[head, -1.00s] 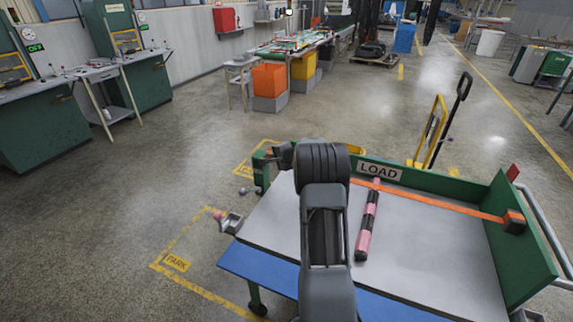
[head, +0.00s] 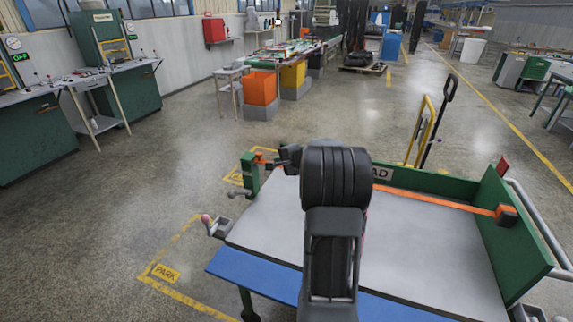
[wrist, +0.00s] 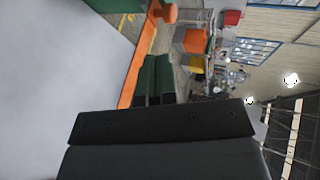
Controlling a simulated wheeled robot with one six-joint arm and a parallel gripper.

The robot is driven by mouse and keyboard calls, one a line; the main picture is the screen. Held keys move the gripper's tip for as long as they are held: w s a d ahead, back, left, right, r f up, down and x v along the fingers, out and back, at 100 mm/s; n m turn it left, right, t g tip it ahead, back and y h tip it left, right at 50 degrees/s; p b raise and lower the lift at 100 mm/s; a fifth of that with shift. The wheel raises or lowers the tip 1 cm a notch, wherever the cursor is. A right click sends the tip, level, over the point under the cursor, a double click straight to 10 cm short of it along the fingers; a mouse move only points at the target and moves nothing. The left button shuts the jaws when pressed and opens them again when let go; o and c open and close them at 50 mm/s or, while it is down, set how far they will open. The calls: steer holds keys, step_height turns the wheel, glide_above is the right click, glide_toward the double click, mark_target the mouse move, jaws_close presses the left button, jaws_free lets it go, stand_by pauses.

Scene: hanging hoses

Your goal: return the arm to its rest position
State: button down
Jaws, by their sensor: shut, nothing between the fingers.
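My arm stands in the middle foreground of the head view, its dark grey links rising over the cart. In the head view only a dark end part shows left of the arm's top, near the cart's far left corner; the fingertips are not clear there. The cart (head: 430,250) has a grey top and a green back wall. A pink and black rod on it is almost wholly hidden behind my arm.
An orange strap (head: 440,202) runs along the cart's back wall to an orange and black block (head: 506,214). A green post (head: 250,174) stands at the far left corner. A yellow hand truck (head: 425,130) stands behind. The floor left of the cart is clear.

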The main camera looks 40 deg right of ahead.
steer(key=s+a+f+n+g+y, duration=0.1)
steer(key=s+a+f+n+g, duration=0.15)
steer(key=s+a, duration=0.35)
steer(key=s+a+f+n+g+y, duration=0.1)
steer(key=s+a+f+n+g, duration=0.1)
steer(key=s+a+n+g, duration=0.3)
steer(key=s+a+r+n+g+h, duration=0.2)
steer(key=s+a+n, duration=0.7)
steer(key=s+a, duration=0.6)
steer(key=a+r+h, duration=0.1)
steer(key=a+r, duration=0.1)
steer(key=a, duration=0.1)
steer(key=shift+a+r+n, duration=0.15)
steer(key=shift+n, duration=0.2)
stand_by(0.3)
